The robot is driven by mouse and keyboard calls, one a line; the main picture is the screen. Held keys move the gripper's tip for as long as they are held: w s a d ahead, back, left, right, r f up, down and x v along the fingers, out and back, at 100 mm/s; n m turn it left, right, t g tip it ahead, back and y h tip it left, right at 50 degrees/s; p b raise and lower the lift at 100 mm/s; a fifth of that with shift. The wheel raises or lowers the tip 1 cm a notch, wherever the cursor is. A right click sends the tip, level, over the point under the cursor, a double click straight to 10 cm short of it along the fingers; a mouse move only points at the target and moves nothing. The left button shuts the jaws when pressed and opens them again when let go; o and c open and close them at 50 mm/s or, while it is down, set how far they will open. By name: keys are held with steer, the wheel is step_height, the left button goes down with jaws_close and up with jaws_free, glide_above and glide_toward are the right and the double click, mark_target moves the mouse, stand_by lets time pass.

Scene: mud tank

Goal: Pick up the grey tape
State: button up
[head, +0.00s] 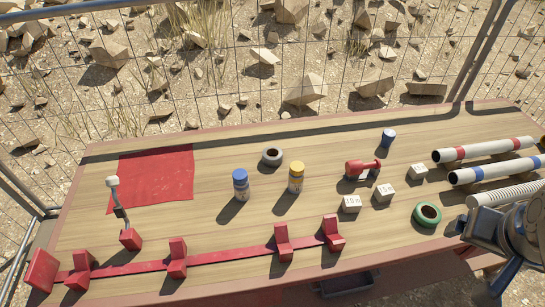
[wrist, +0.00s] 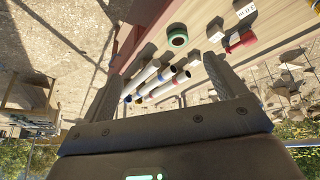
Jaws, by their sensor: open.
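The grey tape (head: 272,157) is a small dark-grey ring lying flat on the wooden table, near its middle and behind the blue-capped and yellow-capped bottles. I cannot make it out in the wrist view. My gripper (wrist: 170,85) is open in the wrist view, its two fingers apart with nothing between them close up. In the head view my arm is at the right edge, far to the right of the grey tape, and the fingertips are not clear there.
A blue-capped bottle (head: 240,185) and a yellow-capped bottle (head: 296,177) stand near the grey tape. A green tape (head: 427,214), white blocks (head: 352,204), a red tool (head: 362,169) and pipes (head: 483,150) lie to the right. A red clamp rail (head: 220,256) runs along the front.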

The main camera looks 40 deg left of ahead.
steer(key=w+a+n, duration=0.3)
steer(key=w+a, duration=0.7)
steer(key=w, duration=0.2)
steer(key=n+g+y, duration=0.2)
steer(key=n+y, duration=0.2)
steer(key=n, duration=0.2)
glide_toward(272, 152)
steer(key=x, duration=0.5)
steer(key=shift+d, duration=0.3)
steer(key=shift+a+x, duration=0.15)
steer(key=shift+x, duration=1.25)
steer(key=shift+a+x, duration=0.1)
steer(key=shift+x, duration=1.35)
steer(key=shift+r, duration=0.1)
steer(key=c, duration=1.1)
